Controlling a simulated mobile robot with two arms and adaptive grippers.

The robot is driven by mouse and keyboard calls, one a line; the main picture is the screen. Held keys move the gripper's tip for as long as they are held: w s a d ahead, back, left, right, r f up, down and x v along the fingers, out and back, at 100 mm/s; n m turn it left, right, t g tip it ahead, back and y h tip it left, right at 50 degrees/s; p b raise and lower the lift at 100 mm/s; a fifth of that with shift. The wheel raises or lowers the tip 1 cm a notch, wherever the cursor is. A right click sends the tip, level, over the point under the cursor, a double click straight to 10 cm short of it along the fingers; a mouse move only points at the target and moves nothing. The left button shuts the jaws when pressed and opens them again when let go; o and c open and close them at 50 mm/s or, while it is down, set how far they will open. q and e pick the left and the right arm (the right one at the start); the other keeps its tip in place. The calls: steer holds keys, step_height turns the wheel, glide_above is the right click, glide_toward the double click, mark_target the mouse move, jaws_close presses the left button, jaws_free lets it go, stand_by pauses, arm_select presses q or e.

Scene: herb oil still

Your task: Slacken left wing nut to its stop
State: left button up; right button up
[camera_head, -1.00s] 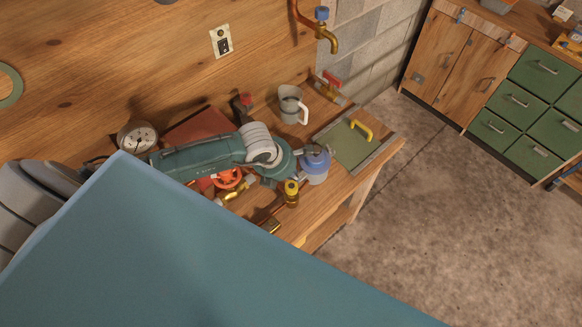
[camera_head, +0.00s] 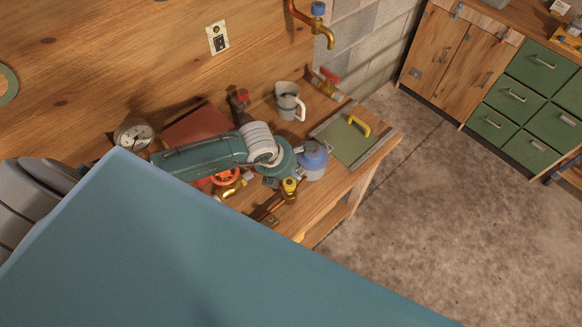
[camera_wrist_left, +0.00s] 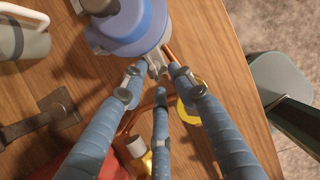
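In the left wrist view a round pot with a blue lid (camera_wrist_left: 128,32) stands at the top, and it also shows in the head view (camera_head: 315,158). A small grey metal piece on its near rim, likely the left wing nut (camera_wrist_left: 155,63), lies between my fingertips. My left gripper (camera_wrist_left: 157,76) has two blue fingers on either side of this piece and a third finger below it. Whether they touch it I cannot tell. In the head view my left gripper (camera_head: 286,166) is beside the pot, its fingertips hidden. My right gripper is not in view.
A grey jug (camera_head: 289,101) and a green board with a yellow handle (camera_head: 346,143) are on the wooden bench. A yellow-topped brass fitting (camera_head: 289,188), a red valve wheel (camera_head: 225,177) and a gauge (camera_head: 134,135) are close by. The floor right of the bench is clear.

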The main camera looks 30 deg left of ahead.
arm_select(q)
steer(key=v, duration=1.2)
steer(key=shift+s+a, duration=0.1)
steer(key=shift+f, duration=0.1)
